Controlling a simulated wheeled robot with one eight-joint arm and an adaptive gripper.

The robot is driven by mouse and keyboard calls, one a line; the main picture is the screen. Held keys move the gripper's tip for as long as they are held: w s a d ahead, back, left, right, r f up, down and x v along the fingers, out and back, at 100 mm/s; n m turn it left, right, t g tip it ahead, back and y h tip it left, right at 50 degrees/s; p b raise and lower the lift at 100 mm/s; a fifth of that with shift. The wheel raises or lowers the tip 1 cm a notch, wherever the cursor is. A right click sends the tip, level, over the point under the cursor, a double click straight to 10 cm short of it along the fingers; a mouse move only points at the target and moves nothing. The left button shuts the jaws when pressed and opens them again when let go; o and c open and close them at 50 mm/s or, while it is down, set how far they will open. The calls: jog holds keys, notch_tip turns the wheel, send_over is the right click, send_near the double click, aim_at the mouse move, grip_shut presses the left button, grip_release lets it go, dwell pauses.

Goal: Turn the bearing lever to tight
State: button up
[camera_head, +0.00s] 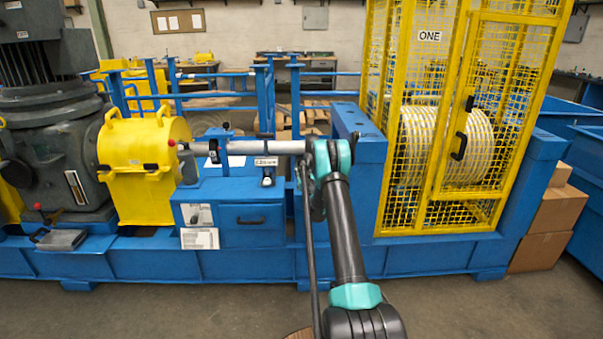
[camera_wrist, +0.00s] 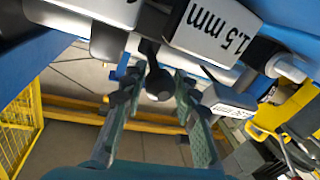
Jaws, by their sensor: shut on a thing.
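In the wrist view, a black lever with a rounded knob (camera_wrist: 158,84) hangs down between the fingers of my gripper (camera_wrist: 157,90). A white plate reading "1.5 mm" (camera_wrist: 212,28) is just above and right of the lever. A second white plate (camera_wrist: 228,101) is lower right; its text is hard to read. In the head view, my arm reaches to the right end of the grey shaft (camera_head: 245,147). My fingertips and their contact with the lever are hard to make out there.
A blue cabinet with a drawer (camera_head: 250,218) stands below the shaft. A yellow guard (camera_head: 150,175) is at left, with a red-tipped handle. A yellow mesh cage (camera_head: 378,190) around a rope drum (camera_head: 425,145) is at right. The floor in front is clear.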

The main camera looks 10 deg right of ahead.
grip_shut()
jog(key=shift+s+d+n+y, duration=0.1)
jog(key=shift+d+n+y, duration=0.5)
jog(key=shift+d+y, duration=0.3)
jog(key=shift+d+n+g+y, duration=0.15)
jog(key=shift+d+n+y, duration=0.25)
jog(key=shift+y, duration=0.3)
jog(key=shift+d+n+g+y, duration=0.15)
jog(key=shift+n+y, duration=0.35)
jog(key=shift+y, duration=0.2)
jog(key=o, duration=0.8)
grip_release()
jog(key=shift+s, duration=0.15)
